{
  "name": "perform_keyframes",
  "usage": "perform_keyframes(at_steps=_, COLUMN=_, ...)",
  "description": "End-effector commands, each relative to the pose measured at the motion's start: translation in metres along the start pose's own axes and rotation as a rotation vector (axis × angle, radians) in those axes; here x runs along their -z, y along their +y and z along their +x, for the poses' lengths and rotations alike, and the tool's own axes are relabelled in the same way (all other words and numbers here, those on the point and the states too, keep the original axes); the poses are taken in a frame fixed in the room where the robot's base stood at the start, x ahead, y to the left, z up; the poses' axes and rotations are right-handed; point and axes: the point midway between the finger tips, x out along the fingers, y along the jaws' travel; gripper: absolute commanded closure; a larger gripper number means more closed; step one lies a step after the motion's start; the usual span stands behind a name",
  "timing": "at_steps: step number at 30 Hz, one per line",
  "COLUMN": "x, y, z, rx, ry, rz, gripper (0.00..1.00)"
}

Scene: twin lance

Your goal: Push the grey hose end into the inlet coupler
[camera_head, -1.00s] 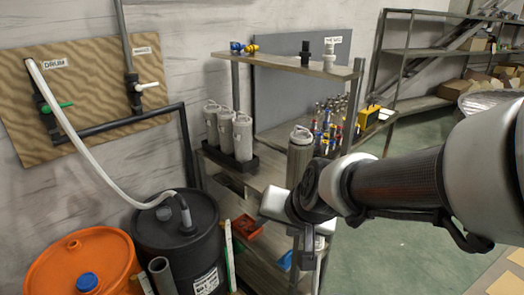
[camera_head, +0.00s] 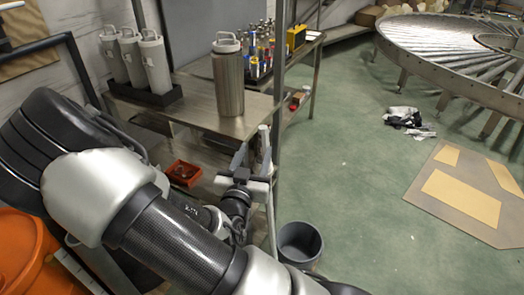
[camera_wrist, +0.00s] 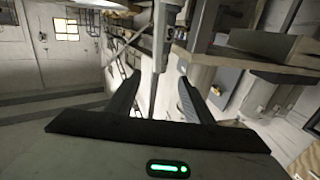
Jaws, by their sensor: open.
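My gripper (camera_head: 256,184) is open beside the right edge of the metal cart, below its worktop. A light grey upright tube (camera_head: 265,146) stands at the gripper in the head view; I cannot tell if it is the grey hose end. In the wrist view, a grey rod-like piece (camera_wrist: 162,30) comes down from the top towards the gap between the open fingers (camera_wrist: 159,78). Nothing is clearly gripped. I cannot make out the inlet coupler in either view.
The cart's worktop (camera_head: 205,117) holds a steel canister (camera_head: 228,80), several grey canisters and a rack of small coloured parts. A red tray (camera_head: 183,173) sits lower. A grey bin (camera_head: 299,243) stands on the floor. Open green floor lies to the right.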

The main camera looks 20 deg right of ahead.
Motion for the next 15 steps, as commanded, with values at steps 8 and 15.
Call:
perform_keyframes(at_steps=8, x=-0.002, y=0.001, z=0.063, rx=-0.003, ry=-0.002, rz=0.001, gripper=0.53)
perform_keyframes(at_steps=15, x=-0.002, y=0.000, z=0.095, rx=-0.001, ry=-0.005, rz=0.000, gripper=0.53)
